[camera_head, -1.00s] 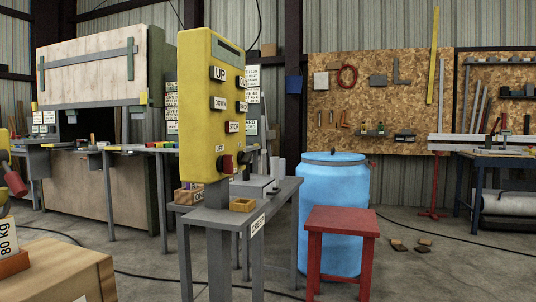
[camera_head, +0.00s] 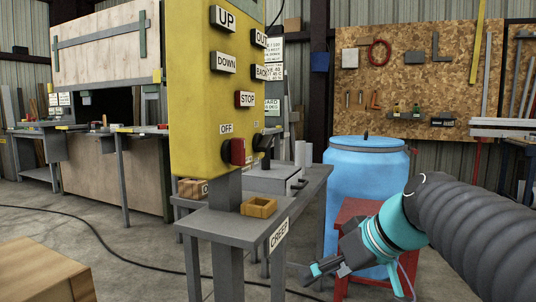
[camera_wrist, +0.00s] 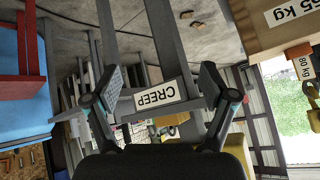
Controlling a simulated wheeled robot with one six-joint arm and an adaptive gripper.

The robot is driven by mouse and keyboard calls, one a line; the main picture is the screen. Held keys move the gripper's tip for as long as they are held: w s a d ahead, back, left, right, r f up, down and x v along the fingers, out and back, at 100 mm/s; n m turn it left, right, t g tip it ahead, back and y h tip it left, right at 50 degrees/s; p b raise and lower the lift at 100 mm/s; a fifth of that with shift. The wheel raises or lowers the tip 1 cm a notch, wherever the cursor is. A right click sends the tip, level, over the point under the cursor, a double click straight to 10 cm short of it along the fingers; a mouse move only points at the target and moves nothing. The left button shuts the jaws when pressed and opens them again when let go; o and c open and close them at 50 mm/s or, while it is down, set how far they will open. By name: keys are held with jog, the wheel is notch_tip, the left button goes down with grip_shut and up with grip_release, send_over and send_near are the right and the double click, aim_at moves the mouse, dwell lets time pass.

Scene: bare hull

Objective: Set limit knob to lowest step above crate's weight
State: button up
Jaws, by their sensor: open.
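A yellow control box (camera_head: 205,90) stands on a grey post, with UP, DOWN, OUT, BACK and STOP buttons. A red switch (camera_head: 237,151) marked OFF and a black knob (camera_head: 264,143) are low on it; the knob's setting and scale cannot be read. A wooden crate (camera_head: 45,272) is partly in view at lower left, with no label showing. In the wrist view a wooden crate (camera_wrist: 265,40) carries a "65 kg" label (camera_wrist: 288,11). My gripper (camera_head: 325,268) is open and empty, low in front of the red stool, apart from the box. Its fingers (camera_wrist: 160,84) frame a CREEP label.
A grey table (camera_head: 225,228) with a CREEP sign (camera_head: 279,235) and small wooden box (camera_head: 259,207) is below the control box. A blue barrel (camera_head: 365,175) and red stool (camera_head: 355,212) stand at right. An "80 kg" tag (camera_wrist: 303,68) shows in the wrist view.

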jog(key=w+a+r+n+y+b, duration=0.1)
jog(key=w+a+r+n+y, duration=0.1)
jog(key=w+r+n+y, duration=0.6)
jog(key=n+y+b, duration=0.1)
jog(key=n+y, duration=0.2)
jog(key=n, duration=0.3)
send_near(271, 142)
jog(key=shift+t, duration=0.4)
jog(key=p+x, duration=0.1)
jog(key=x, duration=0.4)
jog(key=p+x, duration=0.1)
jog(key=x, duration=0.5)
jog(key=shift+s+a+f, duration=0.15)
jog(key=shift+s, duration=0.05)
jog(key=c, duration=1.2)
